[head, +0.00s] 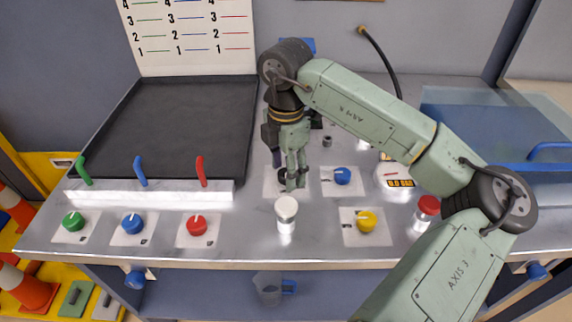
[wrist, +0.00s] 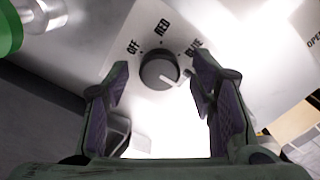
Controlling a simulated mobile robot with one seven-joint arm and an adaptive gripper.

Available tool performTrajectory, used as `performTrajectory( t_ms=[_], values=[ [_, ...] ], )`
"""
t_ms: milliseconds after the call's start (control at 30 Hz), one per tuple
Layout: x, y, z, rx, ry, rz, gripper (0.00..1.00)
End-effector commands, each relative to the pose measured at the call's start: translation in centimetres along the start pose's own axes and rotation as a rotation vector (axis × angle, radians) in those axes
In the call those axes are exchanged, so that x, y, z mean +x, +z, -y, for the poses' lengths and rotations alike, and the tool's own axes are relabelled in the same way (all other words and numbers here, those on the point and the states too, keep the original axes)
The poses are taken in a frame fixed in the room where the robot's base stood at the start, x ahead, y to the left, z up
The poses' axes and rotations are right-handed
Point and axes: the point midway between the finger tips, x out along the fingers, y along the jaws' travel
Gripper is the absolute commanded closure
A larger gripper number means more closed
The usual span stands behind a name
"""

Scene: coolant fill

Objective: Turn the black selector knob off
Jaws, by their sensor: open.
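The black selector knob (wrist: 157,68) sits on a white plate marked OFF, RED and BLUE. A pale pointer mark runs from its face toward the lower right, on the BLUE side; I cannot tell exactly where it points. My gripper (wrist: 163,78) is open, with one finger on each side of the knob in the wrist view. A gap shows on the left; on the right the finger is close, and contact is unclear. In the head view my gripper (head: 292,184) points down over the knob's plate (head: 271,187), and the knob is mostly hidden behind the fingers.
A white-capped bottle (head: 287,214) stands just in front of my gripper. A blue knob (head: 342,175) and yellow knob (head: 366,221) are to the right, with a red-capped bottle (head: 427,211) beyond. Green, blue and red knobs line the left front. A black tray (head: 180,120) lies back left.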

Motion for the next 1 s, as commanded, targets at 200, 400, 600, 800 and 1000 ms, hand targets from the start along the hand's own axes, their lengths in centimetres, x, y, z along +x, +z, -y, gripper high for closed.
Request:
performTrajectory(
  t_ms=[200, 400, 600, 800, 1000],
  values=[
    [0.43, 0.01, -0.01, 0.000, 0.001, 0.001, 0.49],
    [0.41, 0.00, 0.00, 0.000, 0.001, 0.001, 0.54],
    [0.40, 0.00, 0.00, 0.000, 0.000, 0.001, 0.68],
    [0.39, 0.00, 0.00, -0.001, 0.000, 0.001, 0.81],
    [0.39, 0.00, 0.00, -0.001, 0.000, 0.001, 0.94]
  ],
)
